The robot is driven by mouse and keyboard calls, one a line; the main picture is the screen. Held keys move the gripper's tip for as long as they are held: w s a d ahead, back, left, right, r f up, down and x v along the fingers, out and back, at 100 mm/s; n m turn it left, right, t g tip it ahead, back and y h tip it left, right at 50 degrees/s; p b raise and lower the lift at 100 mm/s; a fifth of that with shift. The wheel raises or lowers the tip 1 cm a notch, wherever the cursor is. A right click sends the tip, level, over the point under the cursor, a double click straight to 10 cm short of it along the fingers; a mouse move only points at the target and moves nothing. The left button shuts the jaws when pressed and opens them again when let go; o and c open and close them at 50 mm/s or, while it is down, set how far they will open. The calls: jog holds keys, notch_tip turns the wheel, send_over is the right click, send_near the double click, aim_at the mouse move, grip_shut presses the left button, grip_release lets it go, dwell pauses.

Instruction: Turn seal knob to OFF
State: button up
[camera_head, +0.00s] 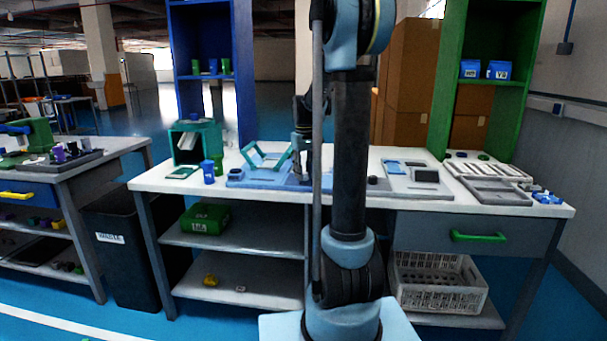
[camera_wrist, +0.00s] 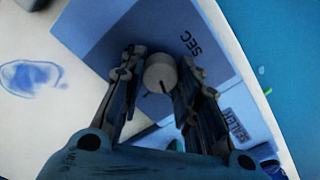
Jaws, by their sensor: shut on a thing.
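The seal knob (camera_wrist: 160,72) is a pale round knob on the blue sealer (camera_wrist: 110,35) in the wrist view. A small dark mark shows at its near lower edge. My gripper (camera_wrist: 158,85) has one finger on each side of the knob and is shut on it. The letters SEC are on the blue face beside the knob, and a SEALER label sits at lower right. I see no OFF mark. In the head view the sealer (camera_head: 240,181) stands on the white table, its teal frame raised, with my gripper (camera_head: 301,176) over its right part; the knob is hidden there.
A blue cup (camera_head: 208,172) and a teal machine (camera_head: 194,143) stand left of the sealer. A grey device (camera_head: 416,179) and grey trays (camera_head: 497,191) lie to the right. Blue and green shelf towers rise at the back. The table's front edge is close.

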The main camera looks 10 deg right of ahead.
aim_at(304, 173)
jog(key=shift+w+n, duration=0.1)
jog(key=shift+n, duration=0.8)
jog(key=o, duration=1.1)
jog(key=shift+c, duration=0.2)
notch_tip(304, 173, up, 12)
